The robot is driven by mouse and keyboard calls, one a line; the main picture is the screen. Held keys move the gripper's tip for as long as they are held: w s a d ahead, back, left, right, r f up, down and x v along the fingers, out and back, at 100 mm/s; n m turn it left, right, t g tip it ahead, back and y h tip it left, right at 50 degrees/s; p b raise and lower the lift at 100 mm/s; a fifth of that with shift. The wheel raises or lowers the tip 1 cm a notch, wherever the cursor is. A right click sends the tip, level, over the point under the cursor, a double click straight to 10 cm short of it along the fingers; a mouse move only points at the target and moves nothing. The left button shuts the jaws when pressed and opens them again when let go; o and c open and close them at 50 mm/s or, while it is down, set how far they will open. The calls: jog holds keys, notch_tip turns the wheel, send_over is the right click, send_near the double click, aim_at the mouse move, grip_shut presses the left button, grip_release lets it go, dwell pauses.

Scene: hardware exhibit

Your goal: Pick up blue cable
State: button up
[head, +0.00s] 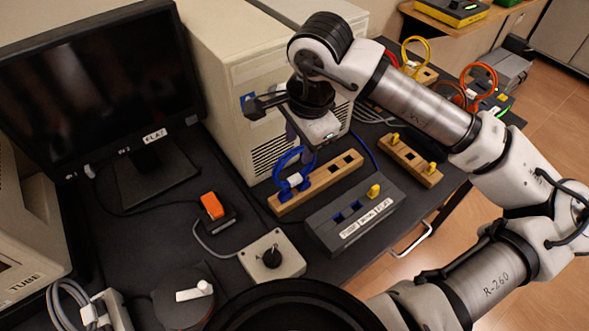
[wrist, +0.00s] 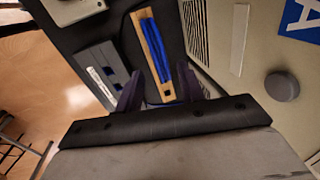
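The blue cable (head: 288,163) stands as a loop at the left end of a wooden block with square holes (head: 322,184). In the wrist view the blue cable (wrist: 154,47) lies along the wooden block (wrist: 166,88). My gripper (head: 312,150) hangs just above and to the right of the loop in the head view; its fingertips are hard to make out there. In the wrist view my gripper (wrist: 161,90) has its two dark fingers apart, with the block and cable seen between and beyond them. Nothing is visibly held.
A grey switch box with a yellow knob (head: 354,215) stands in front of the block. A beige computer case (head: 220,90) rises close behind. A second wooden block (head: 410,160) is to the right. A knob box (head: 272,254) and an orange switch (head: 212,206) are to the left.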

aim_at(297, 149)
jog(key=f, duration=0.2)
jog(key=w+f+p, duration=0.1)
jog(key=f, duration=0.1)
jog(key=shift+a, duration=0.35)
grip_shut()
jog(key=shift+r, duration=0.1)
